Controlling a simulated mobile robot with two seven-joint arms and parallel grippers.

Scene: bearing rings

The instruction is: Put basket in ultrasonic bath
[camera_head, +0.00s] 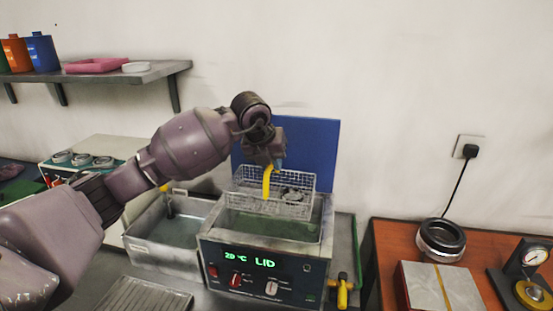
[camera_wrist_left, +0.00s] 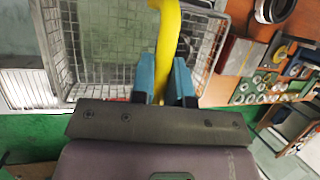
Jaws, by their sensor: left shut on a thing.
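My left gripper (camera_head: 277,163) is shut on the yellow handle (camera_head: 267,181) of a wire basket (camera_head: 246,184). The basket hangs over the open tank of the ultrasonic bath (camera_head: 222,257), and small grey rings (camera_head: 292,194) lie inside it. It looks roughly level; I cannot tell exactly how far its bottom is above the green liquid (camera_head: 265,226). A blue panel (camera_head: 315,145) stands upright behind the bath. The bath's display reads 20 °C and LID. In the left wrist view the blue fingertips (camera_wrist_left: 167,72) grip the yellow handle, with the basket mesh (camera_wrist_left: 95,40) behind.
A second metal tank (camera_head: 165,255) stands left of the bath, with a ribbed metal tray (camera_head: 143,295) in front. A yellow valve (camera_head: 343,290) sits at the bath's right side. The wooden table (camera_head: 390,240) at right holds a large ring (camera_head: 441,240) and a gauge (camera_head: 534,256).

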